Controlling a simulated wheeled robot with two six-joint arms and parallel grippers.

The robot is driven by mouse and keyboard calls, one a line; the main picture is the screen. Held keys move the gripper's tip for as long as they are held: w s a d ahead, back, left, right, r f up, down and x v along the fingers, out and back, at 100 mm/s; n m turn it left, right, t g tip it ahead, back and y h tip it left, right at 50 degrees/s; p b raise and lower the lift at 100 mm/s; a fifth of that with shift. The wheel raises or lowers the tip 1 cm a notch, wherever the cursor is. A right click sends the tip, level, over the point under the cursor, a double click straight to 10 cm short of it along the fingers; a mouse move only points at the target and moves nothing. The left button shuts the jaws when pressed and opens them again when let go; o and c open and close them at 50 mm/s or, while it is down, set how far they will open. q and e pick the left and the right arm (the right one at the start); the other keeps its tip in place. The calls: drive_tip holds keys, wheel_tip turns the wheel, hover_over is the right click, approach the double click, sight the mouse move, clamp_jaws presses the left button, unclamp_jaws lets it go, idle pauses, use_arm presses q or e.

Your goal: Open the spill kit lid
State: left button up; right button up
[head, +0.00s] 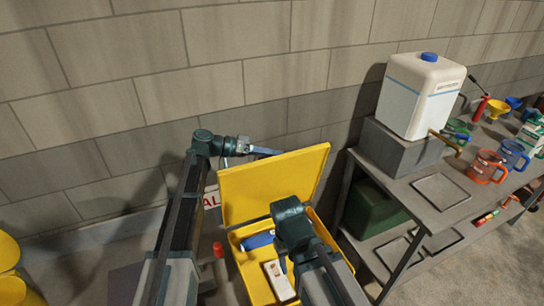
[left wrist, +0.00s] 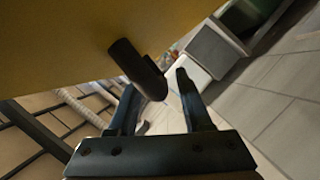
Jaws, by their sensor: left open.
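The yellow spill kit (head: 240,262) stands on the floor left of the bench. Its yellow lid (head: 268,188) is raised, leaning up toward the wall, and the inside shows. My left gripper (head: 268,151) is at the lid's top left edge, open. In the left wrist view the lid (left wrist: 60,40) fills the upper left, and a dark round handle (left wrist: 138,70) on it lies between or just in front of the open fingers (left wrist: 157,84). I cannot tell whether they touch. My right arm reaches over the box; its gripper (head: 284,262) is largely hidden and its jaws are unclear.
A blue item (head: 258,240) and a white pack (head: 279,280) lie in the box. A grey bench (head: 440,212) on the right bears a white canister (head: 420,95) and several jugs. The block wall is close behind. Yellow objects (head: 10,270) stand at the lower left.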

use_arm(q)
drive_tip(key=shift+d, duration=0.1)
clamp_jaws()
idle(1.4)
